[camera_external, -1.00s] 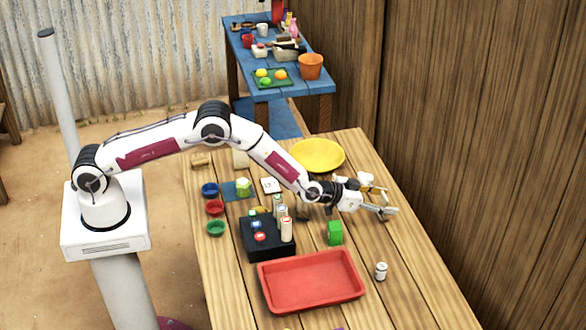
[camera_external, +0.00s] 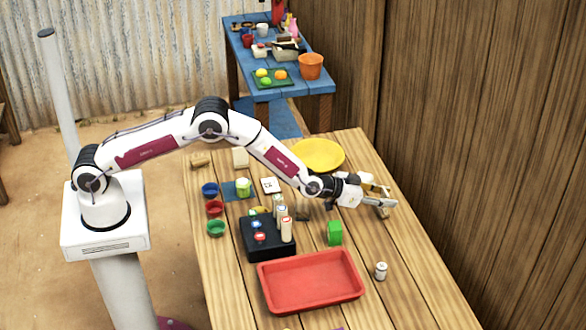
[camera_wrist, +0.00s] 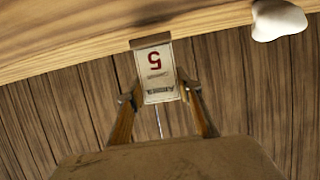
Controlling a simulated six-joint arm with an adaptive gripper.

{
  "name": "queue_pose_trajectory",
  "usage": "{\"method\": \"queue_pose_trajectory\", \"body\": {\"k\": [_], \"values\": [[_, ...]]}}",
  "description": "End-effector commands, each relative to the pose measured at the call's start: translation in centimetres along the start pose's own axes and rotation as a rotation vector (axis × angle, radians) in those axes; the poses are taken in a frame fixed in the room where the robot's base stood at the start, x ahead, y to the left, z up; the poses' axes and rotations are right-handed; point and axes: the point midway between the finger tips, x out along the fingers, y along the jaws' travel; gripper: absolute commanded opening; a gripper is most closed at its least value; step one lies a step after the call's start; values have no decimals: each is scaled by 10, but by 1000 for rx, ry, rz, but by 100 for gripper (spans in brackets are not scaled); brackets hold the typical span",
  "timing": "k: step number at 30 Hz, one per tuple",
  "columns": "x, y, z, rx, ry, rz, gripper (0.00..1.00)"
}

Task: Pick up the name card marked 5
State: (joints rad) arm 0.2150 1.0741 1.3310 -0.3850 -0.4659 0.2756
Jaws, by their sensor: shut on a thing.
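The name card marked 5 (camera_wrist: 154,68) is a white card with a red 5, upside down in the wrist view. A brown strip runs along its top edge in that view. My gripper (camera_wrist: 160,98) is shut on it, with one finger at each side of the card. In the external view my gripper (camera_external: 386,195) is over the right edge side of the wooden table. The card's face cannot be made out there, and I cannot tell whether it touches the table.
A red tray (camera_external: 310,302), a green block (camera_external: 334,232), a small white can (camera_external: 380,271) and a black stand with pegs (camera_external: 262,249) are on the table. A yellow plate (camera_external: 319,154) lies behind my gripper. A wooden wall (camera_external: 480,130) rises at the right.

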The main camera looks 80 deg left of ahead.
Motion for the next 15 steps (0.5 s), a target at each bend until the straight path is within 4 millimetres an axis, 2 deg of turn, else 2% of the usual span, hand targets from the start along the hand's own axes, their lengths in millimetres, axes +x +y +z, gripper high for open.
{"method": "queue_pose_trajectory", "body": {"k": [15], "values": [[-26, 0, -65, 0, 2, -1, 13]]}}
